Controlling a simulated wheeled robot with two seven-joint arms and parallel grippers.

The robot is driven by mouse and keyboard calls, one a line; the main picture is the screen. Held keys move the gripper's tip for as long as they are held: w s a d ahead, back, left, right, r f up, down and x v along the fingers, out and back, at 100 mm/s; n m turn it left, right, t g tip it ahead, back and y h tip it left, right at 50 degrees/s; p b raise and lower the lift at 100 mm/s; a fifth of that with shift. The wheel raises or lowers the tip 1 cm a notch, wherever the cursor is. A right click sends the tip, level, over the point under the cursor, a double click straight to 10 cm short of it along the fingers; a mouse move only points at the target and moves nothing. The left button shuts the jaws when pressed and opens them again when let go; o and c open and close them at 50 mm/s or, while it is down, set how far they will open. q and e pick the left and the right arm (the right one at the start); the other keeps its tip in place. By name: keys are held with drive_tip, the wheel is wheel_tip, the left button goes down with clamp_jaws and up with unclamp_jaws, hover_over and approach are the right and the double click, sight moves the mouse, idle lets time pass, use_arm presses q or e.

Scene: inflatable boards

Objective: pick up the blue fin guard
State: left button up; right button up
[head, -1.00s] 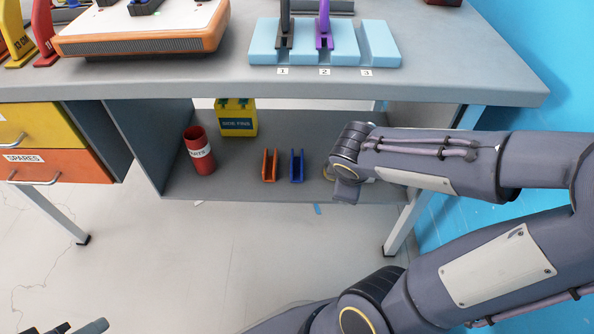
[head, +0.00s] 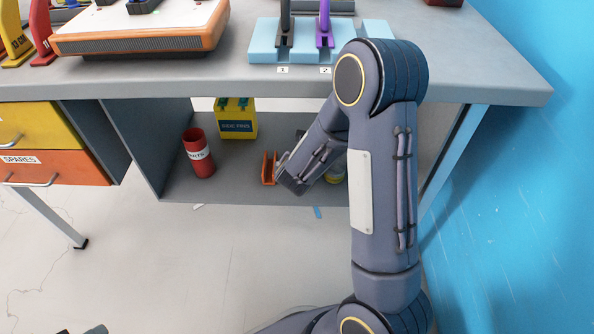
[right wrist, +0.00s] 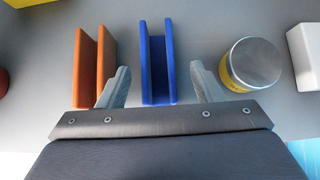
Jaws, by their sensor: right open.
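The blue fin guard (right wrist: 158,70) is an upright U-shaped channel on the shelf, in the upper middle of the right wrist view. In the head view my right arm hides it. My right gripper (right wrist: 162,84) is open, one finger on each side of the blue guard, with gaps left and right. Its left finger is between the blue guard and an orange guard (right wrist: 95,66), close to the orange one. The orange guard also shows in the head view (head: 268,168). Only a dark tip, perhaps of my left gripper (head: 96,330), shows at the bottom left edge.
A yellow tin with a grey lid (right wrist: 252,64) stands right of the blue guard, with a white block (right wrist: 305,45) beyond. A red cup (head: 198,152) and a yellow box (head: 236,124) stand on the shelf (head: 225,187). The tabletop (head: 180,80) overhangs it.

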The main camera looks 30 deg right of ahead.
drive_tip(key=b+x, duration=0.1)
drive_tip(key=x, duration=0.2)
drive_tip(key=shift+w+f, duration=0.25)
drive_tip(key=shift+f, duration=0.1)
drive_tip(key=c, duration=1)
drive_tip(key=shift+c, duration=0.2)
drive_tip(key=shift+r, duration=0.15)
